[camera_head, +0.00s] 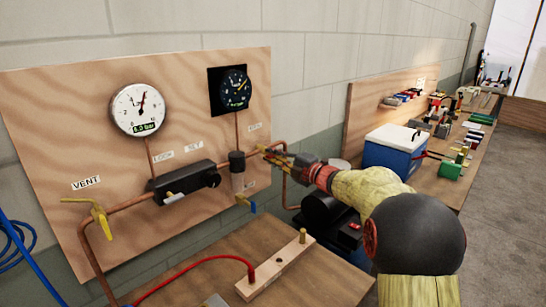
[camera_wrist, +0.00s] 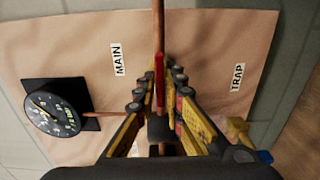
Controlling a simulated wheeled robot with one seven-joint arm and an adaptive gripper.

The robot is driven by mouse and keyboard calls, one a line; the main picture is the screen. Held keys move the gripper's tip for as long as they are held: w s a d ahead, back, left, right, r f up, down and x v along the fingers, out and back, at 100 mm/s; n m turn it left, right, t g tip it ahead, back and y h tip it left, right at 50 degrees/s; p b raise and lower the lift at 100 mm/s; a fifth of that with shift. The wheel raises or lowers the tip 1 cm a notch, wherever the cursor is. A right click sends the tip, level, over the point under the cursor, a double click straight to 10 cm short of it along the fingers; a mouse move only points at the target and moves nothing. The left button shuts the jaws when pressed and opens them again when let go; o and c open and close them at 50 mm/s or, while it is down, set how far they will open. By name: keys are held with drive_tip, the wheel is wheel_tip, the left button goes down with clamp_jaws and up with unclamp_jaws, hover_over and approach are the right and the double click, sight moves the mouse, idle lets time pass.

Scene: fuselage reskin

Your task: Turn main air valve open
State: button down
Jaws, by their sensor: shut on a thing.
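My gripper (camera_head: 268,154) reaches in from the right to the pipe at the right of the plywood panel. In the wrist view, its two yellow-and-black fingers (camera_wrist: 160,78) close around a narrow red handle (camera_wrist: 159,68), the main air valve's lever beside the MAIN label (camera_wrist: 118,60). The lever looks roughly in line with the copper pipe (camera_wrist: 158,22). The valve body is hidden behind the fingers. In the head view the gripper covers the lever; the MAIN label (camera_head: 256,128) shows just above.
The panel (camera_head: 50,120) holds a white gauge (camera_head: 138,109), a dark gauge (camera_head: 235,89), a black regulator block (camera_head: 182,184), a yellow vent lever (camera_head: 76,200) and a blue-handled trap valve (camera_head: 252,207). A blue-and-white box (camera_head: 393,150) stands to the right.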

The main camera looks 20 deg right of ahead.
drive_tip(key=shift+f, duration=0.15)
drive_tip(key=c, duration=2)
unclamp_jaws()
drive_tip(key=shift+o, duration=0.2)
drive_tip(key=v, duration=1.2)
